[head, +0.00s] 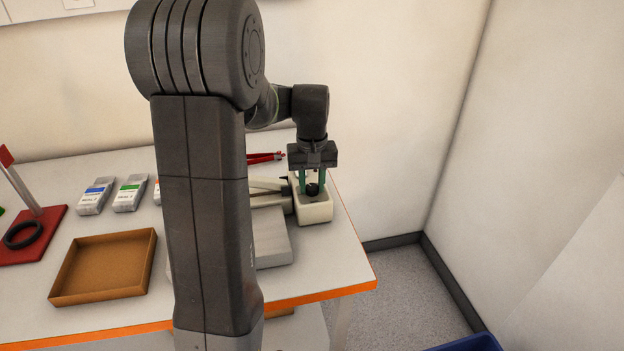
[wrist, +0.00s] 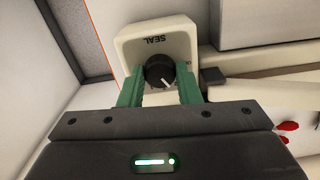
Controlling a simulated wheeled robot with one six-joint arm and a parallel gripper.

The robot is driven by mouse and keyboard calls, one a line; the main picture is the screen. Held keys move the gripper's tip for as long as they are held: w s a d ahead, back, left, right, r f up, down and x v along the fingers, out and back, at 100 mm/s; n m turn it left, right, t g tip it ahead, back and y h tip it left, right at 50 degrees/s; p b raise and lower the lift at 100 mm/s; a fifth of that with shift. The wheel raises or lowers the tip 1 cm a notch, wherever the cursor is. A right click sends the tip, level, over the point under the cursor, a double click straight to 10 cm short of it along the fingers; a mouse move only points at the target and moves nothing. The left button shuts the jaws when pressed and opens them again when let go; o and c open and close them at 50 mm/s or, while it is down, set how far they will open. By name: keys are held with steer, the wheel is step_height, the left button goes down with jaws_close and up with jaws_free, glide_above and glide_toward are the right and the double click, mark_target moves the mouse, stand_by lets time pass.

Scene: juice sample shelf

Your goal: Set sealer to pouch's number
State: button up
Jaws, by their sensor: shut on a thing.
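The sealer (head: 313,210) is a cream-coloured unit near the right end of the table, with a long arm and a grey plate (head: 272,240) to its left. In the wrist view its face (wrist: 137,45) reads "SEAL" and carries a black dial knob (wrist: 160,72) with a white pointer line. My gripper (head: 312,186) reaches down onto the knob, and its green fingers are shut on the knob's sides. Numbers around the dial are hidden or too small to read. Two pouches, one blue-labelled (head: 95,196) and one green-labelled (head: 130,193), lie on the table; their numbers cannot be read.
An orange-labelled pouch (head: 157,192) is mostly hidden behind my arm. An empty brown tray (head: 104,296) sits at the table's front. A red stand with a black ring (head: 24,235) is at the left. Red-handled tongs (head: 265,157) lie behind the sealer. A blue bin (head: 470,343) stands below.

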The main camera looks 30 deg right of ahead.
mark_target(312, 187)
steer(key=m+p, duration=0.1)
steer(key=m, duration=0.4)
steer(key=shift+r, duration=0.1)
steer(key=shift+m, duration=0.4)
steer(key=o, duration=1)
steer(key=shift+c, duration=0.2)
step_height(312, 187, up, 14)
steer(key=shift+f, duration=0.2)
step_height(312, 187, down, 14)
steer(key=shift+r, duration=0.1)
stand_by(0.5)
